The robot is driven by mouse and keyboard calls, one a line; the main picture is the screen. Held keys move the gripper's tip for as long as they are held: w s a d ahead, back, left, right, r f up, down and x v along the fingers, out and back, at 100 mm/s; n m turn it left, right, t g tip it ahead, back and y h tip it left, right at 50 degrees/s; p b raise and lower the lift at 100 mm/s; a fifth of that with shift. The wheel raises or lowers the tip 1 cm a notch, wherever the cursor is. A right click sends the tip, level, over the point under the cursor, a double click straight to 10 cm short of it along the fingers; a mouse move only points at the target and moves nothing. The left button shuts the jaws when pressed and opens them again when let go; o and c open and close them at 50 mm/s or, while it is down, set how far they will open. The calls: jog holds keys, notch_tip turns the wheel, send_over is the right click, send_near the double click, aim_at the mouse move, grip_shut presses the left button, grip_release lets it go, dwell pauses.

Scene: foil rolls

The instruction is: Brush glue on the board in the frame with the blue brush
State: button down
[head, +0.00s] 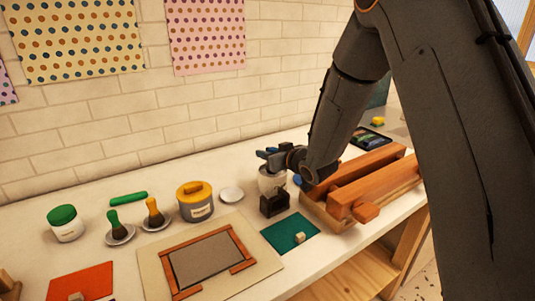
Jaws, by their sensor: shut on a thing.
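The grey board (207,260) lies flat inside a reddish-brown wooden frame (238,245) on a beige sheet (262,266). No glue is clearly visible on the board. My gripper (272,156) is behind and to the right of the frame, above a white cup (271,182). Another blue bit (297,180) shows beside the cup.
A black block (274,205) stands in front of the cup. Wooden beams (372,182) lie at right by a teal mat (292,233). A yellow-lidded tin (196,203), green (113,218) and orange (153,206) brushes and a green-lidded jar (65,224) stand left. Above the board is clear.

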jog(key=shift+f+b, duration=0.35)
jog(key=shift+f, duration=0.25)
dwell(1.3)
jog(key=shift+r, duration=0.1)
notch_tip(320, 180, up, 7)
jog(key=p, duration=0.4)
dwell(0.5)
dwell(0.4)
